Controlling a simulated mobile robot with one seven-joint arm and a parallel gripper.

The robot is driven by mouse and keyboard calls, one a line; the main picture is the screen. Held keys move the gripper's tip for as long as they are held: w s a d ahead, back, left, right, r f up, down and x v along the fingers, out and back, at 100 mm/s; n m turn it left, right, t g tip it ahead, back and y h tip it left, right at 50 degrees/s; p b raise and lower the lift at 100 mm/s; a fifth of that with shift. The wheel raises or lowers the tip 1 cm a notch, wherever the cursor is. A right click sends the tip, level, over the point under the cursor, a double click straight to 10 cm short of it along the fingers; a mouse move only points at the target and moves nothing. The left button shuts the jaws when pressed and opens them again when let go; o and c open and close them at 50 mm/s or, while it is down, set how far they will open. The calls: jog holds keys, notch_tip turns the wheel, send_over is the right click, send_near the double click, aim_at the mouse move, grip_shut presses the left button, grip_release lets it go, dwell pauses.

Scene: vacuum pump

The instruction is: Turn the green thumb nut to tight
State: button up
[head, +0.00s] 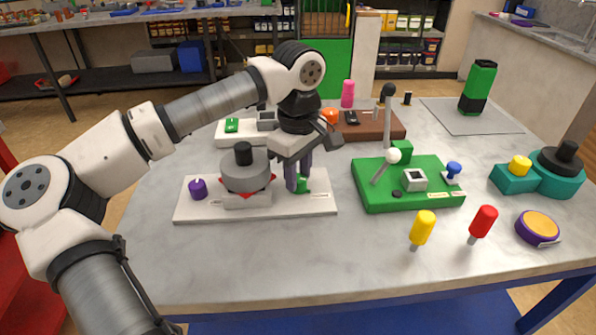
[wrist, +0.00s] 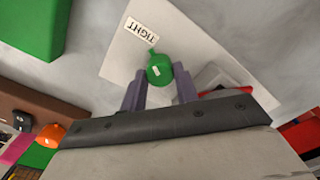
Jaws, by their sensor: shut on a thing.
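The green thumb nut (wrist: 158,70) sits on the white base plate (head: 260,208), near its right end. In the wrist view it is between the two purple-grey fingers of my gripper (wrist: 160,85), with its pointed tab toward the TIGHT label (wrist: 142,30). In the head view my gripper (head: 298,186) points down over the nut (head: 302,187), which is partly hidden by the fingers. My gripper is shut on the nut. The grey round pump body (head: 245,178) with a black knob stands on the same plate, left of my gripper.
A purple knob (head: 198,188) is on the plate's left end. A green board (head: 410,200) with levers stands close on the right. A brown block (head: 380,127) and a white board (head: 228,137) are behind. The front left table is clear.

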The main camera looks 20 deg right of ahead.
aim_at(299, 178)
jog(key=shift+r, duration=0.15)
jog(key=o, duration=0.7)
notch_tip(299, 178, up, 14)
dwell(0.5)
